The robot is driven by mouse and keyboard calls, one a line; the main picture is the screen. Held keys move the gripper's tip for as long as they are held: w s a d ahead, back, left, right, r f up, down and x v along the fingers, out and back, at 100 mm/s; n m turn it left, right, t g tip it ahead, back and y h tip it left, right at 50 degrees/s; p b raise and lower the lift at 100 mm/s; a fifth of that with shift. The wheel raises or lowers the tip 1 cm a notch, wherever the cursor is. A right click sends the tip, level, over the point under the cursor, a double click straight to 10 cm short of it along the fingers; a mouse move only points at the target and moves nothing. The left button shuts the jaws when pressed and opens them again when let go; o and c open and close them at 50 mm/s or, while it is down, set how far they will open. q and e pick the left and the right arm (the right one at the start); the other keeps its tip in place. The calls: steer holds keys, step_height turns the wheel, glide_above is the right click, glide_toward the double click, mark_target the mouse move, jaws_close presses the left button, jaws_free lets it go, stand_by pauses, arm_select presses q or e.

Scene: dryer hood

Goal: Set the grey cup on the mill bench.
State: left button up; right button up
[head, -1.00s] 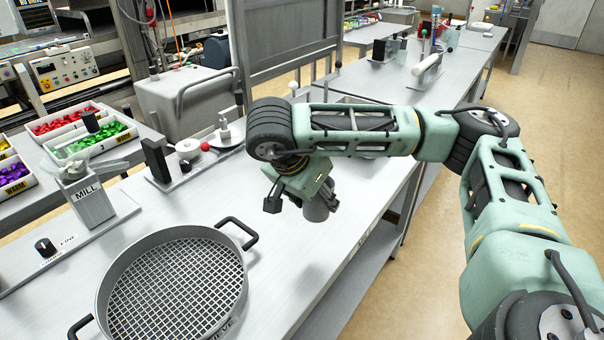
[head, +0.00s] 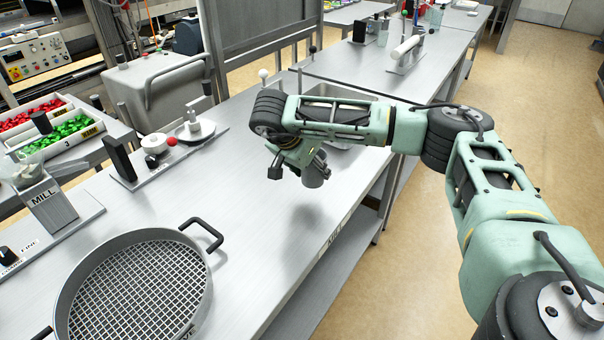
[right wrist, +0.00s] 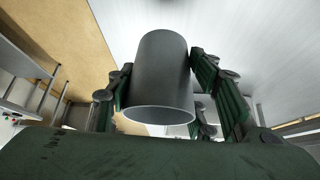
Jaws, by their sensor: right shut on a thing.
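My right gripper (head: 308,166) is shut on the grey cup (head: 315,174) and holds it above the mill bench (head: 250,215), near its front edge. In the right wrist view the cup (right wrist: 158,75) sits between the two green fingers, its open rim towards the camera. The bench is a long brushed-metal table with MILL lettering on its front edge. A gap shows between the cup and the bench top. My left gripper is not in view.
A large round sieve (head: 135,290) with black handles stands at the bench's near left. A mill (head: 48,203) is behind it, and a small device with a red knob (head: 171,141) stands further back. The bench between the sieve and my right gripper is clear.

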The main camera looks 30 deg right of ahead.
mark_target(306, 180)
steer(key=shift+w+a+f, duration=0.2)
steer(key=shift+w+f, duration=0.15)
steer(key=shift+w, duration=0.2)
steer(key=shift+w+a+f, duration=0.15)
steer(key=shift+w+f, duration=0.2)
steer(key=shift+w, duration=0.2)
step_height(306, 180, down, 4)
steer(key=shift+r+p, duration=0.15)
steer(key=shift+p, duration=0.75)
steer(key=shift+f, duration=0.2)
steer(key=shift+f, duration=0.1)
steer(key=o, duration=1.2)
